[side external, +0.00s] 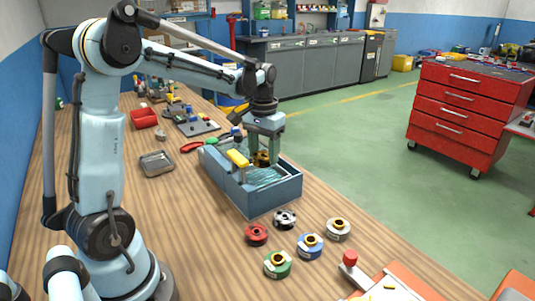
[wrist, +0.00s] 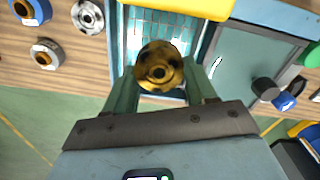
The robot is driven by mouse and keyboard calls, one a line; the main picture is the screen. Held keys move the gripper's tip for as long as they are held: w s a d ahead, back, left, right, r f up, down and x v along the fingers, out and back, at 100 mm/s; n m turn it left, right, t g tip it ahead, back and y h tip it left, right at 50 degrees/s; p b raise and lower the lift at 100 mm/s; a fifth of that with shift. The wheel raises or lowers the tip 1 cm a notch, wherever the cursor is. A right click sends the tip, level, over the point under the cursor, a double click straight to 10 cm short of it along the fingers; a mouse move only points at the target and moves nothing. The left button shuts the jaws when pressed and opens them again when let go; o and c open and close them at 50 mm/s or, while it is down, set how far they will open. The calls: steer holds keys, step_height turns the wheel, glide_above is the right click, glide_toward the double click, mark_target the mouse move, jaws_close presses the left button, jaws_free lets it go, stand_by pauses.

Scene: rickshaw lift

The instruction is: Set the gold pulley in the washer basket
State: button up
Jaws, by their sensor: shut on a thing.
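The gold pulley (side external: 261,159) is held between the fingers of my gripper (side external: 263,150). In the wrist view the gold pulley (wrist: 159,67) sits between the two green fingers of my gripper (wrist: 161,88), its round face and centre hole toward the camera. The washer is an open blue-grey box (side external: 262,204) on the bench. The basket (side external: 264,176) lies inside it as a pale teal mesh, and its mesh (wrist: 148,28) shows behind the pulley in the wrist view. The pulley is over the basket area; whether it touches the mesh cannot be told.
Several other pulleys, including red (side external: 256,234), blue (side external: 310,246) and green (side external: 277,263), lie in front of the washer. A metal tray (side external: 157,163) and red bin (side external: 143,118) stand left. Bare bench lies between tray and pulleys.

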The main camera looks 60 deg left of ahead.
mark_target(264, 177)
steer(key=shift+f, duration=2)
steer(key=shift+f, duration=0.4)
stand_by(0.6)
steer(key=o, duration=1.4)
steer(key=shift+c, duration=0.2)
steer(key=shift+o, duration=0.3)
steer(key=shift+a+r, duration=0.1)
steer(key=shift+r, duration=0.6)
steer(key=shift+o, duration=0.8)
steer(key=shift+r, duration=2.8)
